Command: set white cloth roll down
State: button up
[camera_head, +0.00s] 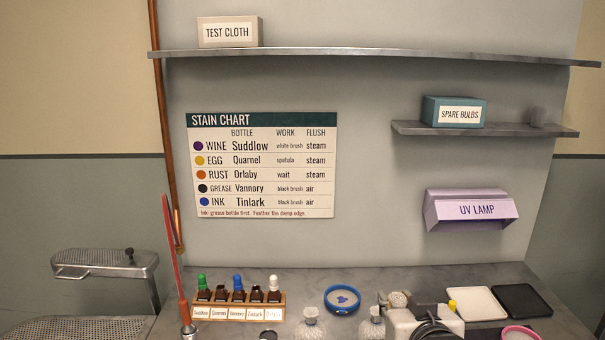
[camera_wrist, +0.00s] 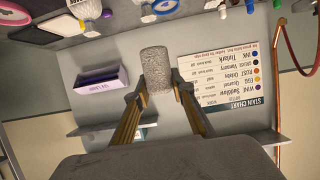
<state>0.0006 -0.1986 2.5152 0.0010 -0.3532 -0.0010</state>
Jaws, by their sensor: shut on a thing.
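The white cloth roll (camera_wrist: 155,64) is a short, greyish-white textured cylinder in the wrist view. My gripper (camera_wrist: 156,88) is shut on it, with one finger on each side near its lower end in the picture. The wrist view is upside down, with the bench along the top and the wall behind the roll. I cannot make out the gripper or the roll in the head view. The grey bench (camera_head: 330,277) runs along the bottom of the head view.
On the bench are a bottle rack (camera_head: 236,307), a blue-rimmed dish (camera_head: 342,299), a white tray (camera_head: 468,305), a black tray (camera_head: 522,300) and a machine with a black hose (camera_head: 425,322). A UV lamp (camera_head: 471,209) and shelves (camera_head: 370,53) project from the wall above.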

jog(key=shift+a+f, duration=0.1)
jog(key=shift+w+a+f, duration=0.1)
jog(key=shift+a+f, duration=0.05)
jog(key=shift+f, duration=0.4)
jog(key=w+a+f+m+h, duration=0.15)
jog(key=w+f, duration=0.25)
jog(key=w, duration=0.8)
jog(key=w+f+m+h, duration=0.15)
jog(key=w+f, duration=0.25)
jog(key=w, duration=0.7)
jog(key=w+d+f+m+g+h, duration=0.3)
jog(key=w+d+m+g+h, duration=0.1)
jog(key=w+d+m+h, duration=0.2)
jog(key=shift+w+d+m+g+h, duration=0.4)
jog(key=shift+w+d+h, duration=0.2)
jog(key=shift+w+d, duration=0.9)
jog(key=shift+w+a+r, duration=0.1)
jog(key=shift+w+a, duration=0.1)
